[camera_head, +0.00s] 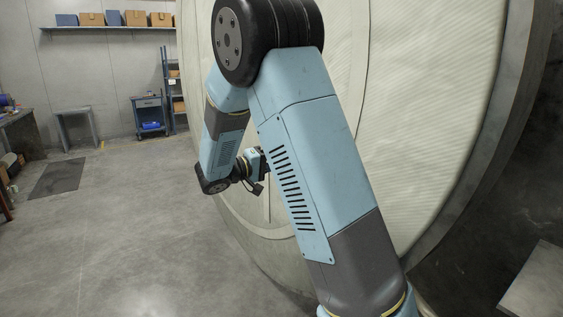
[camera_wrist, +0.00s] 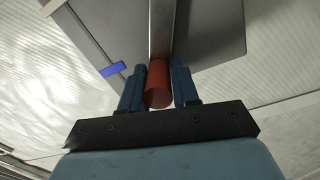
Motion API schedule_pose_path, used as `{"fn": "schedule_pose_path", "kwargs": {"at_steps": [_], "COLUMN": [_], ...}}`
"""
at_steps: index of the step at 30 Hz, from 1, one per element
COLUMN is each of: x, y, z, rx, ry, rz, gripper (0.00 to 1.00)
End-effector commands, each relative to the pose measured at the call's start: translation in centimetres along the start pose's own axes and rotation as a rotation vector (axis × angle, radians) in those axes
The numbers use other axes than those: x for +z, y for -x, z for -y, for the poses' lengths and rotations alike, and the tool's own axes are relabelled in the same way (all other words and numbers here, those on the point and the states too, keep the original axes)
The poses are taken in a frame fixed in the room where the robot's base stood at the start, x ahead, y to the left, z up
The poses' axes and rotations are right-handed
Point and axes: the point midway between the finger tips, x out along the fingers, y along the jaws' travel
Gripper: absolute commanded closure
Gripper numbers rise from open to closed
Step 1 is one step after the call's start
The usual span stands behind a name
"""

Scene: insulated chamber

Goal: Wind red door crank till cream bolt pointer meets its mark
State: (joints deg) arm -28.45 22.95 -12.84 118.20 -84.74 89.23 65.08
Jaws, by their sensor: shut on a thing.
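The red crank handle (camera_wrist: 158,88) stands between the two blue fingers of my gripper (camera_wrist: 159,78) in the wrist view. The fingers are shut on it, one on each side. A metal bar (camera_wrist: 161,32) runs up from behind the handle, in front of a dark grey plate (camera_wrist: 212,30). A small blue mark (camera_wrist: 113,69) lies on the plate's left edge. In the head view my gripper (camera_head: 259,174) is at the big round cream door (camera_head: 425,90), partly hidden by my arm. I cannot make out the cream bolt pointer in either view.
The door fills the right of the head view, within a dark grey rim (camera_head: 512,85). Open concrete floor (camera_head: 120,230) lies to the left. A small table (camera_head: 75,112), a blue cabinet (camera_head: 149,112) and a wall shelf with boxes (camera_head: 110,28) stand far back.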

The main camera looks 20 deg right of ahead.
Motion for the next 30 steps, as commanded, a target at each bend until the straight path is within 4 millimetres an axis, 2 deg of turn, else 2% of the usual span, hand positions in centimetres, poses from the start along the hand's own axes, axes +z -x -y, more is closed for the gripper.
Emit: {"fn": "schedule_pose_path", "kwargs": {"at_steps": [13, 14, 18, 21, 30], "x": [0.31, 0.31, 0.24, 0.2, 0.11], "y": [0.07, 0.07, 0.05, 0.04, 0.48], "z": [0.03, 0.04, 0.04, 0.03, 0.05], "rx": [0.001, 0.001, 0.0, 0.0, -0.001], "ry": [-0.003, -0.003, -0.003, -0.004, -0.005], "rz": [0.006, 0.006, 0.005, 0.004, 0.002], "gripper": [1.0, 0.68, 0.54, 0.48, 0.48]}}
